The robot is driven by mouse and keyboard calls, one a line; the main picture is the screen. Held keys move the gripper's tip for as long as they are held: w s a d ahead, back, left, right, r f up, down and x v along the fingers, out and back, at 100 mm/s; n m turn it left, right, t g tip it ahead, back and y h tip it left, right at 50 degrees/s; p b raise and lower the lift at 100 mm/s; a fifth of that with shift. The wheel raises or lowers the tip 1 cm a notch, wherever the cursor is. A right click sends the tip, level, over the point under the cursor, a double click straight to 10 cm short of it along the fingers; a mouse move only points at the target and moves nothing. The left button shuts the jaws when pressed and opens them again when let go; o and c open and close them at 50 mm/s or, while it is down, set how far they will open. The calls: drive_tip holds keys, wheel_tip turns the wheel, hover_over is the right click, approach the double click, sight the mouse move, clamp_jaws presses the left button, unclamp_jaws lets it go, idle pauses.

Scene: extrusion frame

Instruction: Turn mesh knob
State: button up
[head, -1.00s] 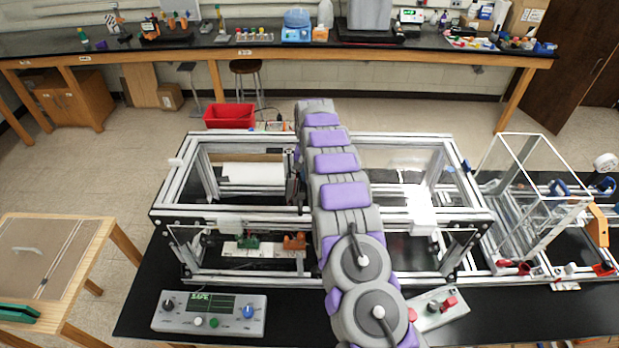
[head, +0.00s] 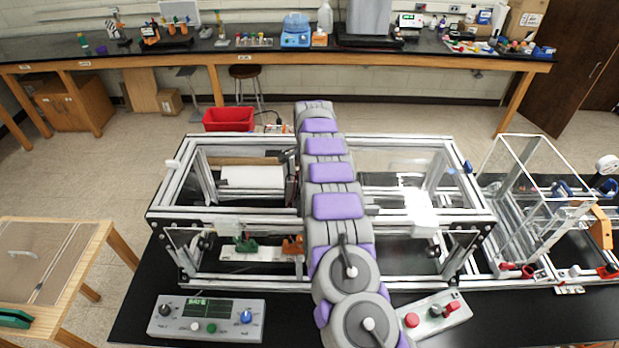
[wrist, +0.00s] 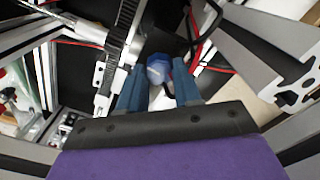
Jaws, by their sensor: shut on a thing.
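A blue knob (wrist: 158,66), which I take to be the mesh knob, shows in the wrist view near the top middle, inside the frame. My gripper (wrist: 157,80) has its two blue-grey fingers on either side of the knob and is shut on it. The fingers partly cover the knob's lower side, so its turn angle cannot be told. In the head view my arm crosses the middle of the extrusion frame (head: 410,215), and the gripper and this knob are hidden beyond it.
In the wrist view a toothed black strip (wrist: 119,45) and a white bracket (wrist: 104,80) lie left of the fingers. A metal extrusion (wrist: 270,60) is close on the right, with red and black wires near the knob. A control box (head: 207,318) stands at the front left.

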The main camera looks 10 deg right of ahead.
drive_tip(key=shift+a+r, duration=0.1)
idle(0.4)
drive_tip(key=o, duration=1.1)
drive_tip(key=shift+a, duration=0.1)
drive_tip(key=shift+c, duration=0.2)
wheel_tip(320, 180, up, 17)
drive_tip(key=p, duration=0.5)
drive_tip(key=shift+w, duration=0.2)
drive_tip(key=shift+r, duration=0.1)
